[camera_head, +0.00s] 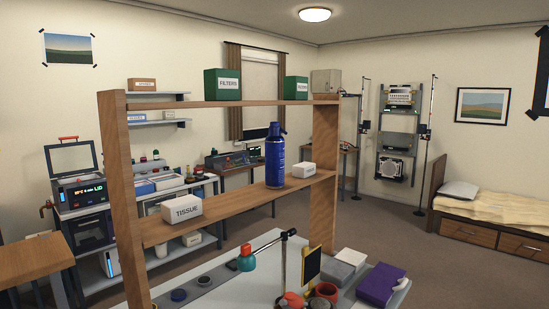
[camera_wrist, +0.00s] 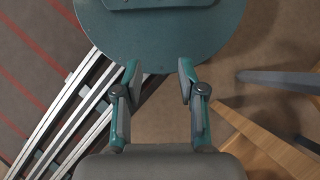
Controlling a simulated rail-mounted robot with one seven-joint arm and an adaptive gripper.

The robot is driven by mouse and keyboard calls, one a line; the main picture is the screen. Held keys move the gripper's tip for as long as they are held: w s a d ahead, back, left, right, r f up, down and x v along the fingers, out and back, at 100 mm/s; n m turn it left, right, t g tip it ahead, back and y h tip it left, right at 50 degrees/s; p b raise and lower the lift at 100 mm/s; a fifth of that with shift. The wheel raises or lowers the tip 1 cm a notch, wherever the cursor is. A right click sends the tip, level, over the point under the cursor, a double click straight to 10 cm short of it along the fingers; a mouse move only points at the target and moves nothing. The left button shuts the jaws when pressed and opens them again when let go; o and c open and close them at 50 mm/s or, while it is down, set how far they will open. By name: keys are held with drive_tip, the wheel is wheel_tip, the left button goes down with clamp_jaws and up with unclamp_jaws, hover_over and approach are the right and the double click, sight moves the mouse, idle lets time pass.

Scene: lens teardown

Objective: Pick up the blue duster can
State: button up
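The blue duster can (camera_head: 275,156) stands upright on the middle wooden shelf (camera_head: 236,208) in the head view. It has a dark nozzle top. A white tissue box (camera_head: 182,209) is to its left and a small white box (camera_head: 304,170) is just to its right. My gripper (camera_wrist: 158,75) shows only in the wrist view. Its two fingers are spread apart with nothing between them. The can is not in the wrist view, so the gripper is away from it, over the floor.
Two green filter boxes (camera_head: 222,84) sit on the top board. Wooden posts (camera_head: 323,175) frame the shelf. Below, a worktable (camera_head: 225,289) holds jars, a purple box (camera_head: 382,285) and a lamp-like stand. Rails (camera_wrist: 75,115) and wooden legs (camera_wrist: 265,135) show in the wrist view.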

idle(0.4)
drive_tip(key=o, duration=1.2)
drive_tip(key=shift+c, duration=0.2)
